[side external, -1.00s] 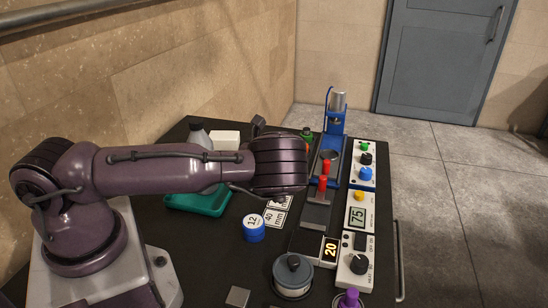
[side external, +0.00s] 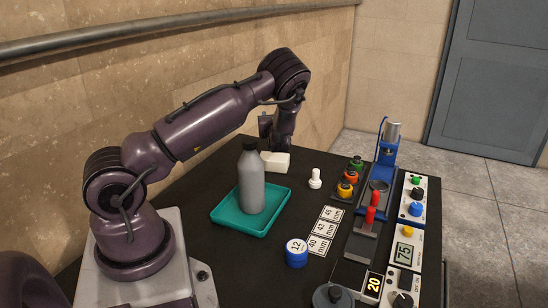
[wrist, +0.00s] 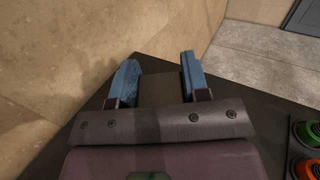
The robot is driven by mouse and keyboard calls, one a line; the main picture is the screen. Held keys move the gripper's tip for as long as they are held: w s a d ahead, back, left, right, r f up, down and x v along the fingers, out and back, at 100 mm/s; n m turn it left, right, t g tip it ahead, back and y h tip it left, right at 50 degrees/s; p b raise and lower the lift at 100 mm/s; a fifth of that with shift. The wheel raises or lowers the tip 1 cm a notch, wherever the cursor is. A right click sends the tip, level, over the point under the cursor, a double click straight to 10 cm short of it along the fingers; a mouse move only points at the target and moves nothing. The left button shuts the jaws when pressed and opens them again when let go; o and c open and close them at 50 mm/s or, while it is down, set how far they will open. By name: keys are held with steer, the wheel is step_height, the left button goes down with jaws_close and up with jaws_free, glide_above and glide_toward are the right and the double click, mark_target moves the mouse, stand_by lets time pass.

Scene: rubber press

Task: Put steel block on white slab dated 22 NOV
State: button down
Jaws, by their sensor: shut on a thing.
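In the wrist view, the blue fingers of my gripper (wrist: 159,72) stand either side of a dark grey-brown flat-faced block (wrist: 162,88). It could be the steel block, but its lower part is hidden by my gripper body. In the side view, my wrist hangs down at the table's back left, just behind a white slab (side external: 276,162); the fingertips are not clearly visible there. The slab lies beyond the green tray, partly hidden by the bottle. No date can be read on it.
A grey bottle (side external: 251,180) stands upright in the green tray (side external: 226,219). A white stamp-like piece (side external: 315,179), colored knobs (side external: 346,188), mm cards (side external: 325,228) and a blue "12" roll (side external: 296,254) lie to the right. The blue press (side external: 389,147) stands far right.

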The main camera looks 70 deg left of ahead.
steer(key=a+r+n+g, duration=0.2)
steer(key=a+g, duration=0.2)
glide_above(272, 155)
steer(key=shift+y, duration=0.3)
steer(key=shift+w+a+f, duration=0.1)
steer(key=shift+f, duration=2.35)
steer(key=shift+w+a+f, duration=0.1)
steer(key=shift+f, duration=2.35)
steer(key=shift+f, duration=0.1)
steer(key=c, duration=0.6)
jaws_free()
steer(key=shift+s+d+f, duration=0.1)
steer(key=shift+f, duration=0.1)
